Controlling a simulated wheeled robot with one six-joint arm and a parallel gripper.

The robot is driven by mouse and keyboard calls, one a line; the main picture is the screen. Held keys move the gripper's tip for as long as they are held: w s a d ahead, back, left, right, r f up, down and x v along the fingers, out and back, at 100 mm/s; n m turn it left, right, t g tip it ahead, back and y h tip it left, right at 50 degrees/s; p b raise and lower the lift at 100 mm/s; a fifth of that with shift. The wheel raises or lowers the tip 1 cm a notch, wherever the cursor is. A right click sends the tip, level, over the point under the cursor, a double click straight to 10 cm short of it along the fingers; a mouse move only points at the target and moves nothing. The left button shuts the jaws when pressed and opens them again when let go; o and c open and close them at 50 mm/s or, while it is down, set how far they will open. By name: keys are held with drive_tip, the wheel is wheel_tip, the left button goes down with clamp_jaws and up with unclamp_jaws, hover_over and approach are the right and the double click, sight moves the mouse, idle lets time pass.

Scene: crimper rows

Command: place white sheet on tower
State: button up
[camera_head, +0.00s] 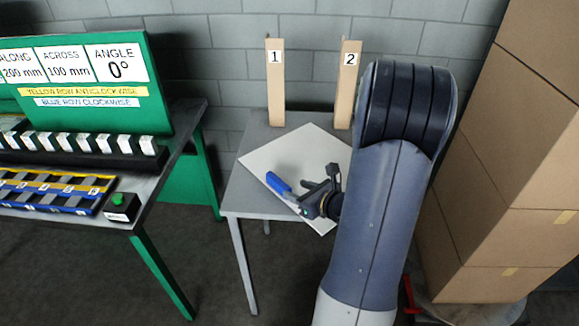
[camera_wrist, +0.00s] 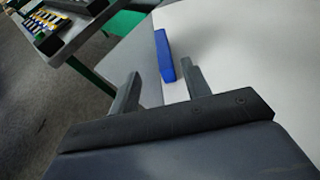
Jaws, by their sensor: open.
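The white sheet (camera_head: 305,153) lies flat and turned at an angle on the small grey table, and it also shows in the wrist view (camera_wrist: 240,50). A blue piece (camera_head: 279,184) sits at the sheet's left edge; in the wrist view the blue piece (camera_wrist: 164,56) stands out just beyond the finger gap. My gripper (camera_head: 306,188) is over the sheet's near left part, beside the blue piece. Its fingers (camera_wrist: 160,85) are apart with nothing clearly between them. Two tan towers stand at the table's back, marked 1 (camera_head: 275,90) and 2 (camera_head: 347,90). My arm hides part of the sheet's right side.
The grey table (camera_head: 245,195) has bare top at its left. A green-framed bench (camera_head: 160,180) with a sign board (camera_head: 100,75), a row of white-fronted blocks and a yellow-and-blue rack stands left. Stacked cardboard boxes (camera_head: 500,200) stand right. A block wall is behind.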

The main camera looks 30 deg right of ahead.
sight(284, 185)
drive_tip(key=x, duration=0.4)
drive_tip(key=shift+w+a+f, duration=0.1)
drive_tip(key=shift+w+f, duration=0.1)
drive_tip(key=shift+w, duration=0.15)
drive_tip(key=shift+d+f+p+x, duration=0.15)
drive_tip(key=shift+p+x, duration=0.3)
drive_tip(key=shift+x, duration=1.05)
drive_tip(key=shift+d+f+p+x, duration=0.15)
drive_tip(key=shift+p+x, duration=0.25)
drive_tip(key=shift+x, duration=1.1)
drive_tip(key=shift+s, duration=0.15)
clamp_jaws()
